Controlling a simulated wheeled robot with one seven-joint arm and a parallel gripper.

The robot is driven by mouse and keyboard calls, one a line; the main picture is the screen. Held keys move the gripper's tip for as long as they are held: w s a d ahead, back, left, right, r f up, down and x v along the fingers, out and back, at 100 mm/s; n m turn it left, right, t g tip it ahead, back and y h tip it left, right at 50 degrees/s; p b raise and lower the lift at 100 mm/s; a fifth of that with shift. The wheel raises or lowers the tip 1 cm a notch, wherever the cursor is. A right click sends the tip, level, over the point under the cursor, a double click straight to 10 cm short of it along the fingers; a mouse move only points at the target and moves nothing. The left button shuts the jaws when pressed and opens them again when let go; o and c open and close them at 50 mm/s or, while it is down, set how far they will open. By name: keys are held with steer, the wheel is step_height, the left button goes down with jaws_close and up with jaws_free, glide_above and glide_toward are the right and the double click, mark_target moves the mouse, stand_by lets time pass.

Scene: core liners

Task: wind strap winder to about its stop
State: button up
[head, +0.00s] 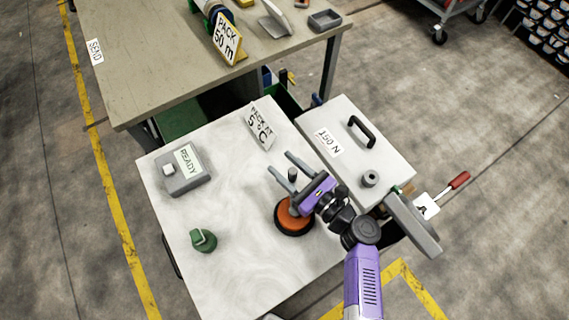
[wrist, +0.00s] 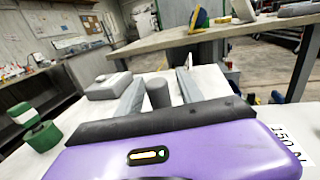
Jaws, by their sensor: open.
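A round orange and black device (head: 293,221), which looks like the strap winder, sits on the white tabletop (head: 225,255), partly hidden under my gripper. A dark upright post (head: 293,174), seemingly its crank knob, stands between the fingers of my gripper (head: 279,161). In the wrist view the grey post (wrist: 157,93) also shows between the two fingers, with a visible gap to the right finger; contact with the left one is unclear. My gripper is open. How the post joins the disc is hidden.
A grey box marked READY (head: 183,171) and a green knob-like object (head: 203,240) stand left on the tabletop. A sign (head: 262,126) stands behind. A larger bench (head: 170,60) lies beyond.

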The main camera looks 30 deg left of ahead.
mark_target(296, 177)
steer(key=v, duration=0.7)
steer(key=shift+d+b, duration=0.2)
steer(key=shift+b, duration=0.1)
